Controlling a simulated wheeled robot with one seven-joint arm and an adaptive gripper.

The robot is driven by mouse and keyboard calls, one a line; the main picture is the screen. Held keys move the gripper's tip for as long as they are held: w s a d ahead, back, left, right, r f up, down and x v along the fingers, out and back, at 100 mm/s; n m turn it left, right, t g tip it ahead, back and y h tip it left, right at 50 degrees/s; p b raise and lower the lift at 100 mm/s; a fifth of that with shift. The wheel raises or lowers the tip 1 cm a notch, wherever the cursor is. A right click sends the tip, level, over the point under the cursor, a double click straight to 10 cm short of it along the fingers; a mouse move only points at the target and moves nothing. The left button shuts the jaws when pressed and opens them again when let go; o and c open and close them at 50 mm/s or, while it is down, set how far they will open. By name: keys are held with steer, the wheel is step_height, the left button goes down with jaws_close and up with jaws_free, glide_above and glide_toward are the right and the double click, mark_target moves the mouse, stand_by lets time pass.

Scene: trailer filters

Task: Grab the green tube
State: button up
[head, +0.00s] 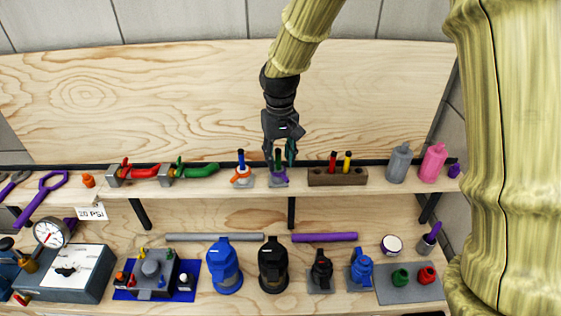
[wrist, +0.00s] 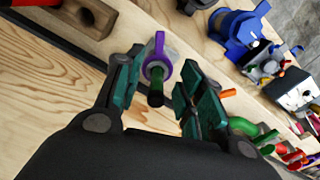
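The green tube (head: 278,157) stands upright in a small grey holder with a purple ring (head: 279,175) on the upper shelf. In the wrist view the dark green tube (wrist: 156,91) shows end-on, in front of the purple ring (wrist: 156,62). My gripper (head: 280,152) is above the holder, with its fingers pointing down around the tube. In the wrist view my gripper (wrist: 157,84) is open. Its teal pads are on either side of the tube, with a visible gap on both sides. The tube's lower part is hidden in the holder.
A blue tube in an orange-ringed holder (head: 242,177) stands close on the left. A wooden block (head: 338,178) with red and yellow tubes is close on the right. Red and green valves (head: 190,172) lie further left; grey (head: 398,164) and pink (head: 433,163) bottles stand right. A wooden panel (head: 180,90) rises behind.

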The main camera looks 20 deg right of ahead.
steer(key=shift+w+f, duration=0.6)
steer(key=shift+w, duration=0.25)
steer(key=shift+c, duration=0.5)
steer(key=shift+w+f, duration=0.15)
steer(key=shift+w, duration=0.15)
steer(key=c, duration=0.4)
steer(key=shift+s, duration=0.1)
steer(key=shift+c, duration=1.2)
steer(key=shift+s+r, duration=0.35)
steer(key=shift+s, duration=0.15)
steer(key=shift+c, duration=0.4)
steer(key=shift+w+f, duration=0.15)
steer(key=shift+w, duration=0.1)
steer(key=shift+s+r, duration=0.1)
steer(key=shift+r, duration=0.15)
